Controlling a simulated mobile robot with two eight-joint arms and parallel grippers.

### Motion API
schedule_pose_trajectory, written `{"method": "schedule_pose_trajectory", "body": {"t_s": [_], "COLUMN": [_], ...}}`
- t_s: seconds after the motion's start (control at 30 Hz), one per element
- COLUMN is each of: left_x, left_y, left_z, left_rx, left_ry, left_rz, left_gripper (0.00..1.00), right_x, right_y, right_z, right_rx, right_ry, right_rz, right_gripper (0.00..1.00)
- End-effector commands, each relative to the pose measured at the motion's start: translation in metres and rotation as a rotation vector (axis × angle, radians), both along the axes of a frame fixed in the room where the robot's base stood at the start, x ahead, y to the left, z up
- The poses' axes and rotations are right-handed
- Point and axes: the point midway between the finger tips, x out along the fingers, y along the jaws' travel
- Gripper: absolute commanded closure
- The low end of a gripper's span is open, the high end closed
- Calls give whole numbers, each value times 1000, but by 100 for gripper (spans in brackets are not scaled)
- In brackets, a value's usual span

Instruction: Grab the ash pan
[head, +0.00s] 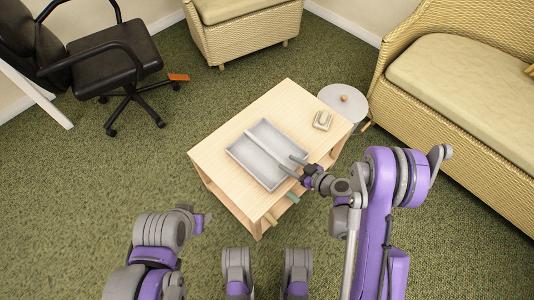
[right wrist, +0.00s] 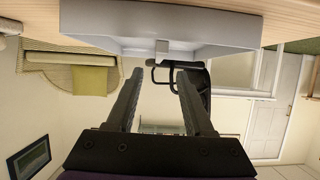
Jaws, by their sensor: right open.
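The ash pan (head: 248,158) is a shallow grey rectangular tray lying on the light wooden table (head: 212,150). In the right wrist view the pan (right wrist: 110,28) spans the top, with a small tab (right wrist: 162,48) on its near wall. My right gripper (head: 293,167) reaches over the pan's right side in the head view. In the right wrist view the right gripper (right wrist: 160,78) is open, its two fingers pointing at the pan with the tab between their lines and nothing held. My left gripper (head: 203,221) is low at the left, away from the table; its jaws are unclear.
A small box-like item (head: 323,120) sits on the table's right corner. A round pale stool or bin (head: 343,103) stands just beyond it. A wicker sofa (head: 455,95) is at right, a black office chair (head: 110,65) at left. Green carpet left of the table is clear.

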Motion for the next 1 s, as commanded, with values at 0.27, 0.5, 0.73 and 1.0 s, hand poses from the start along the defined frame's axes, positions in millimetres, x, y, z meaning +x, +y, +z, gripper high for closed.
{"method": "schedule_pose_trajectory", "body": {"t_s": [0.27,0.5,0.73,1.0], "left_x": [-4,-5,-4,-3], "left_y": [0,0,0,0], "left_z": [23,32,28,20], "left_rx": [0,0,0,0], "left_ry": [-5,-8,-7,-5], "left_rz": [0,0,0,0], "left_gripper": [50,50,50,50], "right_x": [10,29,40,67], "right_y": [10,30,42,68], "right_z": [-7,-22,-27,-38], "right_rx": [3,3,2,3], "right_ry": [-21,-20,-19,-19], "right_rz": [4,5,4,4], "right_gripper": [48,48,48,48]}}
